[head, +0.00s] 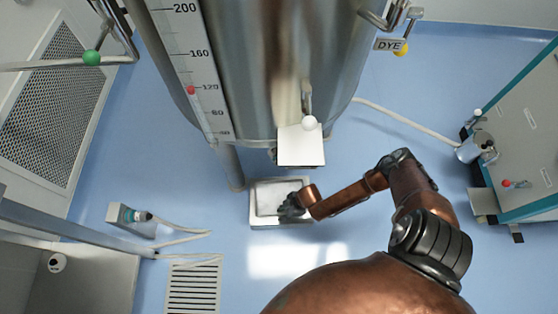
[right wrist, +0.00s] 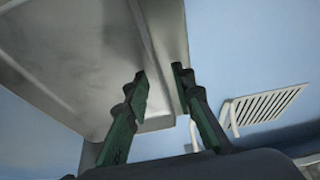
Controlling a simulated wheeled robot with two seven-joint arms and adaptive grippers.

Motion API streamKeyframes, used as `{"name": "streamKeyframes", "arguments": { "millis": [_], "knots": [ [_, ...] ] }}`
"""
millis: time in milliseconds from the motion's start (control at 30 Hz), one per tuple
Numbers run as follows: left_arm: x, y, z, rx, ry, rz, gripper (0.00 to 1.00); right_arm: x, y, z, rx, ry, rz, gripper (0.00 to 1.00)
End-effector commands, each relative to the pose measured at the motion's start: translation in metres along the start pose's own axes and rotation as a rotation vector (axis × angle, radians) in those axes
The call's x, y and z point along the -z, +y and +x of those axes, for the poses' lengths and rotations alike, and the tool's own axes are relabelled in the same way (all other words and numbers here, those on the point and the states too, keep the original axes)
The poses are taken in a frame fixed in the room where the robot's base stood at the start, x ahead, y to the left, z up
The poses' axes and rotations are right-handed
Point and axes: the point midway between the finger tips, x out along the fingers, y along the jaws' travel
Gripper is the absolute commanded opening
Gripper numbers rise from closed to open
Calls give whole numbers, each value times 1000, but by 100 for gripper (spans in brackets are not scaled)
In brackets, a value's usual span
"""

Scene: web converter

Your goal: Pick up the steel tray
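The steel tray (head: 268,197) is a shallow, pale rectangular tray low beneath the large tank in the head view. My right gripper (head: 284,208) is at its front right part and covers some of it. In the right wrist view the tray (right wrist: 75,50) fills the upper left, close to the camera. My right gripper (right wrist: 160,77) is open there, its two green-padded fingers apart. The tray's rim runs between the fingertips; I cannot tell whether either finger touches it. My left gripper is in neither view.
The steel tank (head: 270,60) with its scale stands over the tray. A white square plate (head: 300,146) juts out just above it. A teal-edged cabinet (head: 525,140) is at right. A floor grille (head: 193,290) and a small hosed device (head: 130,218) are at left. Blue floor is clear between.

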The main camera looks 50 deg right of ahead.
Motion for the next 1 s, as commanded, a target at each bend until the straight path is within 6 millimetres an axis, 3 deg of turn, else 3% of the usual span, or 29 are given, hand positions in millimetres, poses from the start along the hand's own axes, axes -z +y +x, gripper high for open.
{"name": "streamKeyframes", "arguments": {
  "millis": [67,400,1000],
  "knots": [
    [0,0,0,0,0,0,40,0,0,0,0,1,0,23],
    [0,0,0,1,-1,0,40,0,0,0,0,0,0,0],
    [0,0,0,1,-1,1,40,0,1,-1,-1,1,-1,0]
  ]
}}
